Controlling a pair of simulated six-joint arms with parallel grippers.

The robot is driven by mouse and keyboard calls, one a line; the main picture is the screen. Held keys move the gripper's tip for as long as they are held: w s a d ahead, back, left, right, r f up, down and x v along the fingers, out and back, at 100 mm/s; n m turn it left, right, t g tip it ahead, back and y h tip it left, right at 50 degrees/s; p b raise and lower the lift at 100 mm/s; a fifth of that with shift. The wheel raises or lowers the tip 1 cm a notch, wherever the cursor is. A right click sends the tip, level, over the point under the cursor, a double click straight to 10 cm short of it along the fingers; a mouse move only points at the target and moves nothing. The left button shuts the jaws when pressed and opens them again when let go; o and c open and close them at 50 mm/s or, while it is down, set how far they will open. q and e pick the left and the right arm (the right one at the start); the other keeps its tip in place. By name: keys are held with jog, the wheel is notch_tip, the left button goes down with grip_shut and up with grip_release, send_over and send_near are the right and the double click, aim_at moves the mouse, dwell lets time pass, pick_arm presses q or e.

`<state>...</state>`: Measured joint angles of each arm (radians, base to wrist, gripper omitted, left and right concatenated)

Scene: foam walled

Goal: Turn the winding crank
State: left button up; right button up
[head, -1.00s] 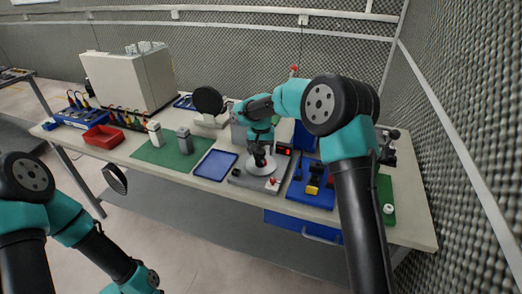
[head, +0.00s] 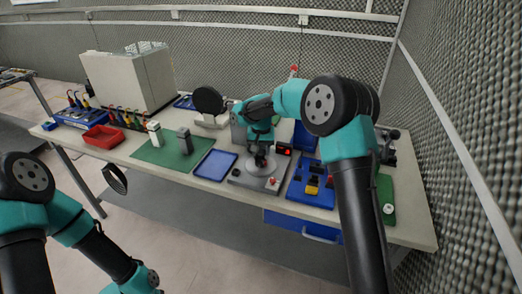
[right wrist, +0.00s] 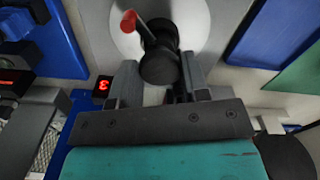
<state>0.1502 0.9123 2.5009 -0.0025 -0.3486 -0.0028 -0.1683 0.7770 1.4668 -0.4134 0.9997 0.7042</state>
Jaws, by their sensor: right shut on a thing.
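The winding crank is a pale round disc (right wrist: 190,22) with a dark upright knob (right wrist: 158,62) and a thin red-tipped rod (right wrist: 128,22) beside it in the right wrist view. In the head view the disc (head: 250,165) sits on a grey base (head: 272,186) at the table's front middle. My right gripper (right wrist: 160,88) is shut on the dark knob, with one finger on each side of it. The right gripper also shows from above in the head view (head: 259,159), where it partly hides the knob.
A small red-digit display (head: 284,149) stands behind the base. A blue tray (head: 215,165) lies to the left and a blue panel with yellow and black parts (head: 310,190) to the right. A green mat (head: 165,155) holds two upright blocks.

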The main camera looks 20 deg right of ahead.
aim_at(261, 151)
jog(key=shift+m, duration=0.5)
jog(key=shift+m, duration=5.4)
jog(key=shift+m, duration=0.3)
jog(key=o, duration=0.9)
notch_tip(261, 151, up, 18)
jog(key=shift+f, duration=0.25)
